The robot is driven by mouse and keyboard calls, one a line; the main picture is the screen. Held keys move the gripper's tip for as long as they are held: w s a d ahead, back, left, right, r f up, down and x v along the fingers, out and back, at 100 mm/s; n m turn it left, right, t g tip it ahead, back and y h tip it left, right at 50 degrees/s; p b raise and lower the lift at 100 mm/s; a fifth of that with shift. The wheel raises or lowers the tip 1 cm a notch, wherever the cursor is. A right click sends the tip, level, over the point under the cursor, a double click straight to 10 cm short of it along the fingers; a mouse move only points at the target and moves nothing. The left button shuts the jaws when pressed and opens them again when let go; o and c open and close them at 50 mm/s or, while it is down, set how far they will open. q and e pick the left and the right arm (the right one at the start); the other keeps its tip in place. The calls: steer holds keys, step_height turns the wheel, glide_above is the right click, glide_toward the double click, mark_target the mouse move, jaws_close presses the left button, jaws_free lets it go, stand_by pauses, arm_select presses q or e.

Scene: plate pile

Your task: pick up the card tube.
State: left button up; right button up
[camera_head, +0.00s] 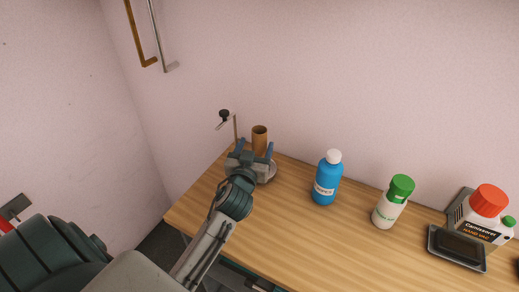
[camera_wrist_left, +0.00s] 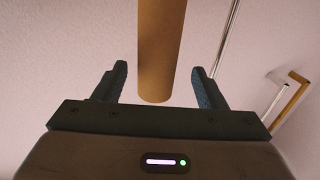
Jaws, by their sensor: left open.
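The brown card tube (camera_head: 260,141) stands upright at the back left of the wooden table, its lower part hidden behind my left gripper. In the left wrist view the card tube (camera_wrist_left: 158,55) hangs from the top edge of the picture down between the two fingers. My left gripper (camera_head: 255,151) is open, with a blue finger on either side of the tube. In the left wrist view the open left gripper (camera_wrist_left: 159,72) shows a gap on each side of the tube. My right gripper is not in view.
A round grey piece (camera_head: 270,172) shows beside my gripper. A thin stand with a black knob (camera_head: 224,114) is behind left. A blue bottle (camera_head: 325,181), a green-capped bottle (camera_head: 389,207), a red-capped container (camera_head: 478,217) and a black tray (camera_head: 457,262) stand to the right. The table front (camera_head: 290,240) is clear.

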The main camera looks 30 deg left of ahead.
arm_select(q)
steer(key=p+x, duration=0.2)
steer(key=x, duration=0.2)
steer(key=shift+w+d+r, duration=0.1)
steer(key=shift+w+r, duration=0.1)
steer(key=shift+w, duration=0.1)
steer(key=shift+w+f+p, duration=0.1)
steer(key=shift+w+p, duration=0.2)
steer(key=shift+w+f, duration=0.1)
steer(key=shift+w, duration=0.05)
steer(key=c, duration=1)
steer(key=shift+c, duration=0.3)
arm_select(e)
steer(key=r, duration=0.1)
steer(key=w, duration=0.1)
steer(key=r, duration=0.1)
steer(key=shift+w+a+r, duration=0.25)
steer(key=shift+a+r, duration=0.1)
